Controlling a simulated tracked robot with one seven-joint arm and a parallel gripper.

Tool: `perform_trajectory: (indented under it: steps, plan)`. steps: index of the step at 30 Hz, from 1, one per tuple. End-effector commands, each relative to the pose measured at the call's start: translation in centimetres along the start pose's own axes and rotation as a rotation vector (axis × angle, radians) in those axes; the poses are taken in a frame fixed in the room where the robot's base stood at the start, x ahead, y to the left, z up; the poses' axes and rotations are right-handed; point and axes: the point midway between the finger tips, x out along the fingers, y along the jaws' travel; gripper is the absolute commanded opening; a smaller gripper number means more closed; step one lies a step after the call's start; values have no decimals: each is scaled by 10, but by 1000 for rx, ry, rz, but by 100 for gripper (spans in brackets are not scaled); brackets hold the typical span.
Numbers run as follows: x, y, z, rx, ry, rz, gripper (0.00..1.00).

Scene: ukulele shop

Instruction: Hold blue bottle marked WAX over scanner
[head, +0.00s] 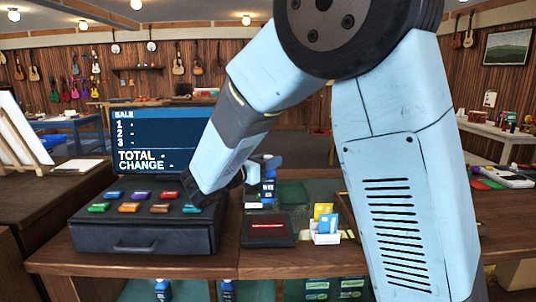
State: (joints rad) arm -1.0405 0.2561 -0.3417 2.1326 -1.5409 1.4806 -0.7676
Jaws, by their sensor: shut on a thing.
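The blue bottle (268,190) with pale lettering, which is too small to read surely, stands upright in the middle of the view, just right of my wrist. My gripper (256,171) is shut on its upper part; the fingers are small and partly hidden by my arm. The scanner (268,231), a dark box with a glowing red line on top, sits on the counter below and in front of the bottle in the picture. The bottle appears above the scanner's back edge; the exact gap between them cannot be told.
A dark cash register (145,237) with coloured keys and a sale screen (160,138) stands left of the scanner. A card holder (326,237) with yellow and blue cards is to its right. More blue bottles (163,290) show below the counter (180,263). My arm hides the counter further right.

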Motion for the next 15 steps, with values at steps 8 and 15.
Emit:
perform_trajectory:
  steps: [8,15]
  plan:
    - [0,0,-32,-3,-1,0,0]
    - [0,0,-54,-1,0,0,0]
